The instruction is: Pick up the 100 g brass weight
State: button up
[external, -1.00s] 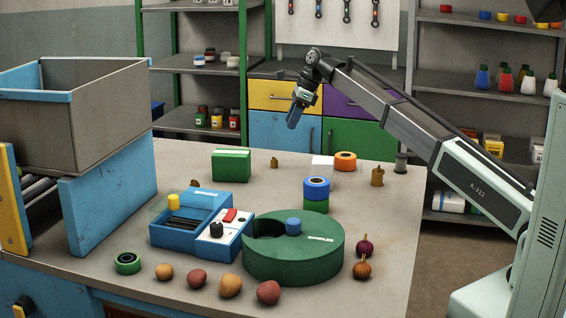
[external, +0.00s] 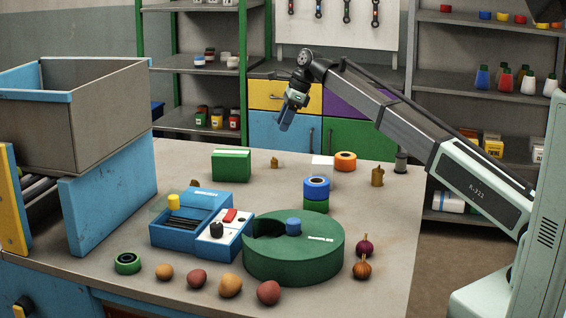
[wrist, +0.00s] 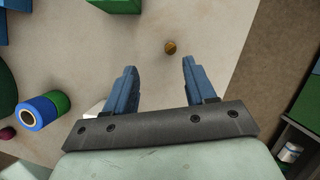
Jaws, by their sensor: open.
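A small brass weight (external: 274,162) stands on the far part of the table, right of a green box. A larger brass weight (external: 377,177) stands near the right edge, and another (external: 195,183) is partly hidden behind the blue case. I cannot read any mass marking. My gripper (external: 284,128) is open and empty, in the air above the far part of the table. In the wrist view a small brass weight (wrist: 171,47) lies ahead, in line with the gap between my blue fingers (wrist: 159,65), apart from both.
The green box (external: 231,165) is left of the small weight. A blue and green roll stack (external: 317,190), white block (external: 322,167) and orange roll (external: 345,161) are to its right. The blue case (external: 195,222) and green drum (external: 293,258) are nearer. Table around the small weight is clear.

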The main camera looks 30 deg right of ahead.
jog(key=r, duration=0.1)
send_over(274, 162)
jog(key=w+a, duration=0.1)
jog(key=a, duration=0.3)
jog(key=d+f+h, duration=0.1)
jog(key=f, duration=0.3)
jog(key=d+f+g+h, duration=0.1)
jog(key=d+f, duration=0.1)
jog(key=f, duration=0.3)
jog(key=d+f+h, duration=0.1)
jog(key=f+h, duration=0.1)
jog(key=f, duration=0.2)
jog(key=shift+d+f+g, duration=0.3)
jog(key=shift+f, duration=0.1)
grip_shut()
